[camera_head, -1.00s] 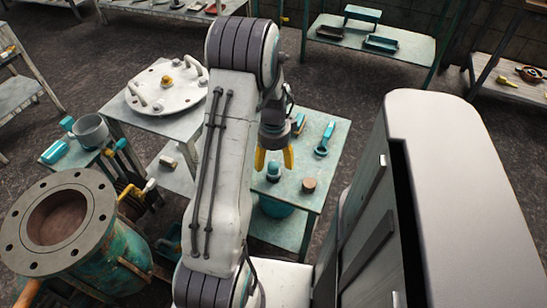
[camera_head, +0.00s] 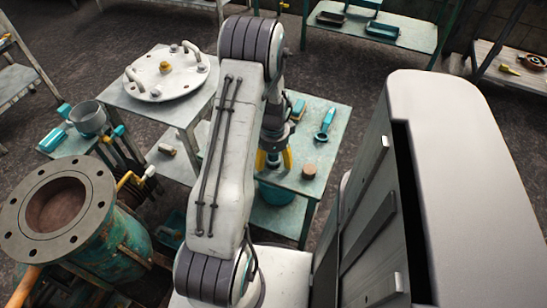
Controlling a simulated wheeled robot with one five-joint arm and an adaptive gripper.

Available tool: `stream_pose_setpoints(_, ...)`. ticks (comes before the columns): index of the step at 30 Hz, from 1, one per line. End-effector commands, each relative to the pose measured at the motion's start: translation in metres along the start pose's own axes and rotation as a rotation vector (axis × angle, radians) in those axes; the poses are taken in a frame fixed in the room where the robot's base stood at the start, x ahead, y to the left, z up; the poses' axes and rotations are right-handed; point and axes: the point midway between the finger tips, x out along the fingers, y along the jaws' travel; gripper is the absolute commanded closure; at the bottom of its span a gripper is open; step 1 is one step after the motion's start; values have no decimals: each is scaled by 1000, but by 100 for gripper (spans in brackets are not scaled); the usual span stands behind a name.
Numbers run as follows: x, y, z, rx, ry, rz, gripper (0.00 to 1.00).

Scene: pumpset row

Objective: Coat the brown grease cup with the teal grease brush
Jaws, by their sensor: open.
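The brown grease cup (camera_head: 309,171) is a small round brown piece near the front right of the teal-grey table. My gripper (camera_head: 274,160) is open, its yellow fingers pointing down over the left part of that table. A small teal and dark upright thing (camera_head: 273,161) shows between the fingers; it looks like the teal grease brush, but the fingers and arm partly hide it. I cannot tell whether the fingers touch it. The gripper is to the left of the cup and apart from it.
A teal tool with a ring end (camera_head: 325,126) and a teal and brown piece (camera_head: 298,108) lie further back on the table (camera_head: 334,150). A grey table with a flanged cover (camera_head: 166,72) stands left. A large flanged pump body (camera_head: 90,225) stands front left. A teal bucket is underneath.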

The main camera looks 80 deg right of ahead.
Motion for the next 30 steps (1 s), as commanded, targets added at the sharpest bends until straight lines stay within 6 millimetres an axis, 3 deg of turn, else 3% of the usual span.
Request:
stream_pose_setpoints(3, 0, 0, 0, 0, 0, 0, 30)
stream_pose_setpoints(24, 0, 0, 0, 0, 0, 0, 92)
stream_pose_setpoints(25, 0, 0, 0, 0, 0, 0, 59)
stream_pose_setpoints(28, 0, 0, 0, 0, 0, 0, 50)
stream_pose_setpoints(30, 0, 0, 0, 0, 0, 0, 50)
